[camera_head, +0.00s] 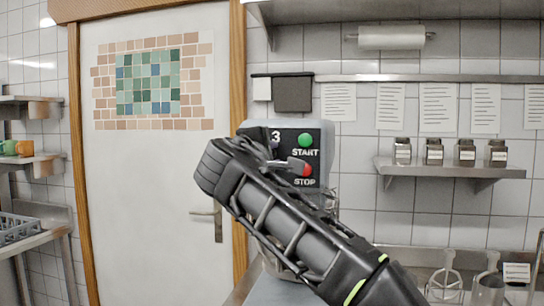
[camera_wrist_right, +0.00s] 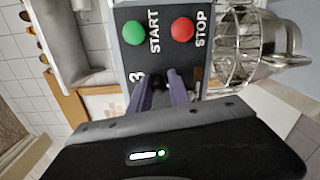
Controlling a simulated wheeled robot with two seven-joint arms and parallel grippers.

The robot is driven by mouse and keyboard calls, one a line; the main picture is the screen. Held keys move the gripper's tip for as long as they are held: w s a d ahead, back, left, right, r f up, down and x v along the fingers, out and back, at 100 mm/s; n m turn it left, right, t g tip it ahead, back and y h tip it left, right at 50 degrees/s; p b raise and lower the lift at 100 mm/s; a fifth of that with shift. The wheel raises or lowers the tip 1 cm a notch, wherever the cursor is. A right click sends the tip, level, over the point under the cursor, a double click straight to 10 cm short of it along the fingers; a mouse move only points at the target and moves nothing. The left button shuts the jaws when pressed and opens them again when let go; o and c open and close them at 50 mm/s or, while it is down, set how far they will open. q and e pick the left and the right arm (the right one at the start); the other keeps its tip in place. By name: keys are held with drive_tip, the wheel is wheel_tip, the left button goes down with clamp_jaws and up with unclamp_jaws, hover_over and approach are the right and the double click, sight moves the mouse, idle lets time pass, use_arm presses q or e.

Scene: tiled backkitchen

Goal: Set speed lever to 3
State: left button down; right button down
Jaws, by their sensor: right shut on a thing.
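The grey mixer (camera_head: 318,131) stands in the middle of the head view, with a dark panel bearing a green START button (camera_head: 305,140), a red STOP button (camera_head: 303,169) and a "3" mark. In the right wrist view the panel appears turned sideways, with the START button (camera_wrist_right: 133,33) and STOP button (camera_wrist_right: 183,30). My right gripper (camera_wrist_right: 161,84) has its two purple fingers at the panel beside the "3", shut on a small dark part, seemingly the speed lever (camera_wrist_right: 160,79). The fingers mostly hide it. In the head view my right arm covers the panel's lower left. My left gripper is out of view.
A wire guard and metal bowl (camera_wrist_right: 240,50) are close beside the panel in the right wrist view. A wall shelf (camera_head: 450,169) with several jars is on the right, and a white door (camera_head: 150,200) is behind on the left. Utensils (camera_head: 445,285) stand at the lower right.

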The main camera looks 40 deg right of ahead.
drive_tip(key=c, duration=1.5)
unclamp_jaws()
drive_tip(key=shift+w+a+r, duration=0.1)
drive_tip(key=shift+w+a, duration=0.05)
drive_tip(key=shift+a, duration=0.05)
drive_tip(key=shift+o, duration=1)
drive_tip(key=shift+d, duration=0.1)
drive_tip(key=b+v, duration=0.1)
drive_tip(key=v, duration=0.7)
drive_tip(key=shift+b, duration=0.3)
